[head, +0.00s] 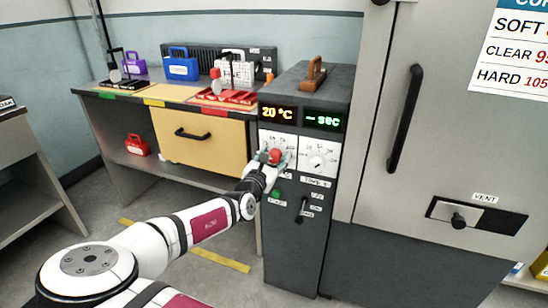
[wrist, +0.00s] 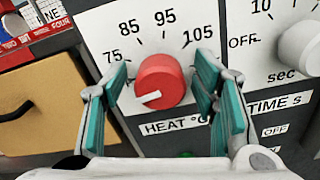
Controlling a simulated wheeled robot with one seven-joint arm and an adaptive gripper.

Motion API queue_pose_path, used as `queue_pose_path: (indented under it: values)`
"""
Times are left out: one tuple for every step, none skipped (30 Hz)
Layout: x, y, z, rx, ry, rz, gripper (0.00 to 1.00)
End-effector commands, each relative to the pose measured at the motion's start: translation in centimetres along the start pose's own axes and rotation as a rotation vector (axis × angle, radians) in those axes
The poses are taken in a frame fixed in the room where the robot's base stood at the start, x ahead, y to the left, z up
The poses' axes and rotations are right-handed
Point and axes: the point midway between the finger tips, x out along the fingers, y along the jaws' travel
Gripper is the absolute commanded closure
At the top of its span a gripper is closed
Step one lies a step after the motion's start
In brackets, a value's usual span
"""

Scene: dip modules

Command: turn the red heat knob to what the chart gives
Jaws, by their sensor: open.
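The red heat knob (head: 274,156) is on the front panel of the dark grey machine. In the wrist view the red knob (wrist: 160,82) sits below the scale numbers 75, 85, 95 and 105, and its white pointer mark is at the lower left, below 75. My gripper (wrist: 162,72) is open, with a teal-padded finger on each side of the knob; whether either pad touches it I cannot tell. The chart (head: 515,50) on the cabinet at the upper right is cut off by the picture edge; rows SOFT, CLEAR and HARD show, with HARD reading 105.
The amber display (head: 277,113) reads 20 °C. A white seconds knob (wrist: 302,45) is right of the heat knob. A green button (head: 277,194) and a black lever (head: 302,208) are below. A tall cabinet (head: 375,120) stands at the right, a bench with a yellow drawer (head: 200,138) at the left.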

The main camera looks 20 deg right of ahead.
Motion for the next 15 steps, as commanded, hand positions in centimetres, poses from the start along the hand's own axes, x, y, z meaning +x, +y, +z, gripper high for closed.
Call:
queue_pose_path:
  values:
    - [-0.01, -0.01, 0.00, 0.000, 0.000, 0.000, 0.46]
    - [-0.01, -0.01, 0.00, 0.000, 0.000, 0.000, 0.46]
    - [-0.02, -0.02, 0.00, 0.000, 0.000, 0.000, 0.55]
    - [-0.02, -0.02, 0.00, 0.000, 0.000, -0.001, 0.62]
    - [-0.02, -0.02, 0.00, 0.000, 0.000, -0.001, 0.69]
    - [-0.02, -0.02, 0.00, 0.000, 0.000, -0.001, 0.78]
    - [-0.02, -0.03, 0.00, 0.000, 0.000, -0.001, 0.85]
    - [-0.02, -0.03, 0.00, 0.000, 0.000, -0.001, 0.92]
    - [-0.02, -0.03, 0.00, 0.000, 0.000, -0.001, 0.95]
    - [-0.02, -0.03, 0.00, 0.000, 0.000, -0.001, 0.95]
    - [-0.02, -0.03, 0.01, 0.000, 0.000, -0.001, 0.95]
    - [-0.03, -0.03, 0.00, 0.001, 0.000, -0.001, 0.95]
    - [-0.03, -0.04, 0.00, 0.002, 0.000, -0.001, 0.95]
    - [-0.02, -0.04, 0.00, 0.003, 0.000, -0.001, 0.95]
    - [-0.02, -0.04, -0.01, 0.007, 0.000, -0.001, 0.95]
